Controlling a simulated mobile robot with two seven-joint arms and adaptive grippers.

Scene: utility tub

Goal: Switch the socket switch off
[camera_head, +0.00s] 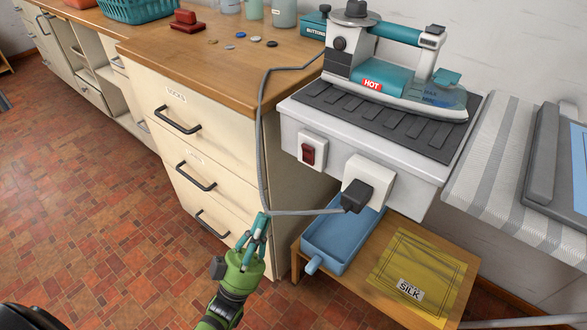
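The socket switch (308,153) is a dark red rocker on a small white plate, on the front of the white ironing station. I cannot tell its position from its tilt. To its right a black plug (356,196) sits in the white socket (368,174). A grey cord (262,130) runs from the plug, bends near my fingertips and goes up toward the iron. My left gripper (258,226) has teal fingers, below and left of the switch and apart from it. The fingers look close together, and whether they touch the cord is unclear. My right gripper is not in view.
The iron (395,75) with a "HOT" label stands on top of the station. Below are a blue tray (340,243) and a yellow silk packet (422,272) on a low wooden table. A cream drawer cabinet (195,130) with dark handles stands left of the station.

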